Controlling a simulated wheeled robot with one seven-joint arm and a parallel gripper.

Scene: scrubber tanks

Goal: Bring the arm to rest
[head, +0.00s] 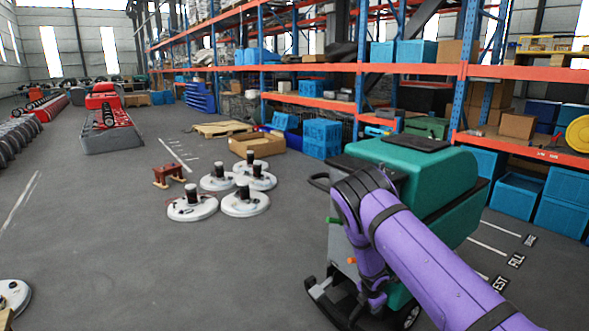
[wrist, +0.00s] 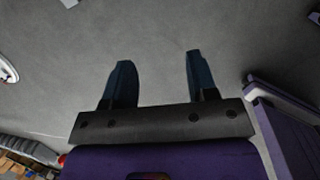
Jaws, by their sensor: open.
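My gripper (wrist: 157,82) shows in the wrist view with its two dark fingers spread apart. It is open and nothing is between the fingers, only grey floor behind them. In the head view my purple arm reaches in from the lower right and bends down in front of a green floor scrubber (head: 440,172). The gripper itself is hard to make out in the head view. The scrubber has a green top, a black lid pad and a grey lower body. The arm hides part of its front and side. I cannot tell whether the arm touches it.
White round discs (head: 245,201) with dark posts stand on the floor left of the scrubber, near a small brown stand (head: 168,175). Blue bins (head: 515,194) and orange-beamed shelving (head: 400,68) line the right. A red-topped machine (head: 110,130) stands far left. The left-centre floor (head: 100,240) is largely clear.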

